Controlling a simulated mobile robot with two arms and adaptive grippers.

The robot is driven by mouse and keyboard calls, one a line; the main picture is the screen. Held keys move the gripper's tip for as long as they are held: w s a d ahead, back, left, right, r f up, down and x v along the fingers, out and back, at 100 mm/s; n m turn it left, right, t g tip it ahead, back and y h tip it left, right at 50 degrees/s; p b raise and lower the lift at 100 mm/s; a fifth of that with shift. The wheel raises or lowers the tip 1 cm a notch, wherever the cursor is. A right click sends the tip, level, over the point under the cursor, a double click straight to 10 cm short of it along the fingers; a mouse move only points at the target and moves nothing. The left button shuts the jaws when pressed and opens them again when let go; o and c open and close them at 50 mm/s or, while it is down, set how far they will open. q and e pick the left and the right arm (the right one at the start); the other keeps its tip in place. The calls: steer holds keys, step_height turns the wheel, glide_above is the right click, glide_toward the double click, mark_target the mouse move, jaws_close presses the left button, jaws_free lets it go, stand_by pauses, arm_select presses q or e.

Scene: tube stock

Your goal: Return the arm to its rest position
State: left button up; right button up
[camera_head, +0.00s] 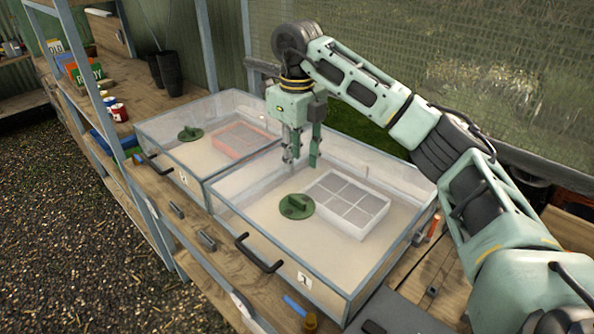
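My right arm reaches in from the right side. Its gripper (302,158) points down with its two green fingers apart and nothing between them. It hangs over the back part of the nearer clear-walled box (232,219), behind a white divided tray (347,203) and a round green knob-topped disc (296,206). I cannot tell exactly how high the fingertips are above the box floor. My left gripper is not in view.
A second clear-walled box (160,140) adjoins at the left, holding a reddish tray (240,141) and another green disc (190,133). Both stand on a wooden bench (165,203). Shelf posts, cans and dark pots are at the left. A mesh wall (480,50) stands behind my arm.

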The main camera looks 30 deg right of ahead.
steer(key=shift+r, duration=0.3)
